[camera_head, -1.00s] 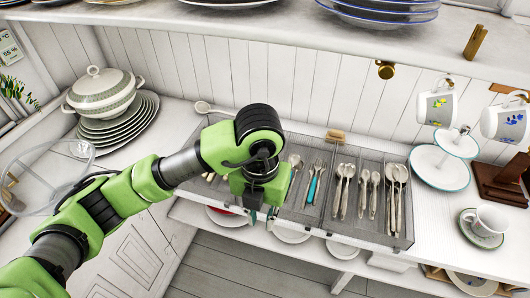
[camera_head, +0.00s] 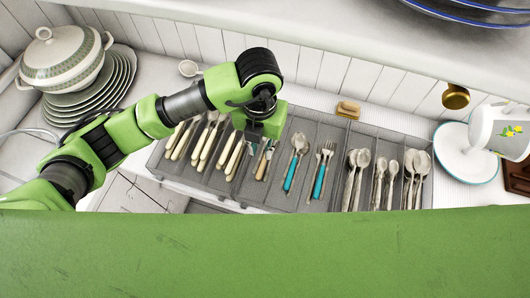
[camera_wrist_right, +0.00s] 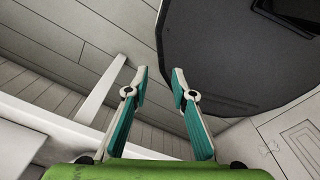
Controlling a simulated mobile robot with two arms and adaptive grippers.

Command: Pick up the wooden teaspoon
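A grey divided cutlery tray (camera_head: 335,128) on the counter holds groups of utensils. I see short brown-handled pieces (camera_head: 263,166) just below my left gripper (camera_head: 254,150); the wooden teaspoon may be among them, but the gripper hides their upper ends and I cannot tell. My left gripper points down over the tray's middle-left, and its fingertips are too small and covered to show whether they are open. My right gripper (camera_wrist_right: 159,88) is open and empty in the right wrist view, with its two teal-backed fingers apart.
The tray also holds cream-handled cutlery (camera_head: 208,138), turquoise-handled pieces (camera_head: 291,172) and metal spoons (camera_head: 355,175). A tureen (camera_head: 62,60) on stacked plates stands left. A brown brush (camera_head: 347,108) lies behind the tray. A shelf (camera_head: 330,40) overhangs, and a cup (camera_head: 502,135) hangs at right.

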